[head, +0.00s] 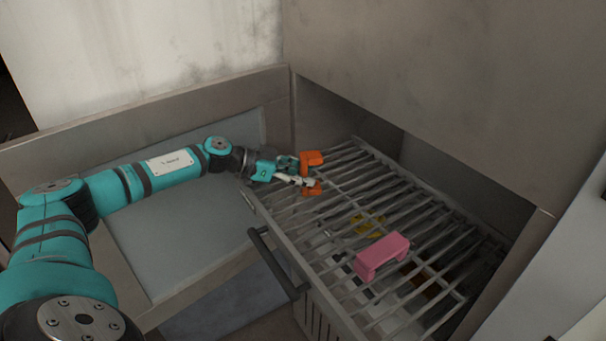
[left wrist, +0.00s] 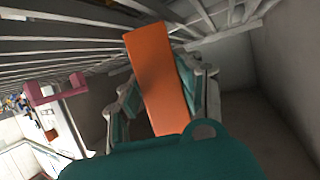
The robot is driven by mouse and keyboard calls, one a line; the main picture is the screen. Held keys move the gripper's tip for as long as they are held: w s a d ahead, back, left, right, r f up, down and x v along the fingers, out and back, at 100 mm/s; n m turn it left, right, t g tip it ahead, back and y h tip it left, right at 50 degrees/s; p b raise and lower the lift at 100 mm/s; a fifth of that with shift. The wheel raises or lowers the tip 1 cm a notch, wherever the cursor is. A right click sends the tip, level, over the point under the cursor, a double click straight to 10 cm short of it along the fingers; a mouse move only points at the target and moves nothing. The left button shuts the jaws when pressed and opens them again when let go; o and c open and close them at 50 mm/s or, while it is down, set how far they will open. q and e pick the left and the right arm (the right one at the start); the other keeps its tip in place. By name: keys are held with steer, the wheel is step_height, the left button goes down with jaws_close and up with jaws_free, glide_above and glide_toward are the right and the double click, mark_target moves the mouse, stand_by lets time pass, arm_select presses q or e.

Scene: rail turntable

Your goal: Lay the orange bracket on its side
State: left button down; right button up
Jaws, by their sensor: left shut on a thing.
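The orange bracket (head: 312,158) is at the far left part of the slatted rack, between the fingers of my left gripper (head: 300,180). In the left wrist view the bracket (left wrist: 157,75) shows as a long orange face, with the fingers of the left gripper (left wrist: 165,105) on both sides of it. The left gripper is shut on it. Whether the bracket touches the slats is not clear. My right gripper is in neither view.
A pink bracket (head: 382,255) stands on the slatted rack (head: 440,235), nearer the front right. Yellow and brown things lie beneath the slats. A dark handle (head: 275,262) is on the drawer front. Grey walls close in the rack at the back and right.

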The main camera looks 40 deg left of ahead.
mark_target(303, 156)
arm_select(q)
steer(key=shift+f, duration=0.35)
steer(key=c, duration=0.8)
jaws_free()
steer(key=shift+o, duration=0.2)
steer(key=shift+f, duration=0.15)
step_height(303, 156, up, 10)
steer(key=shift+r, duration=0.1)
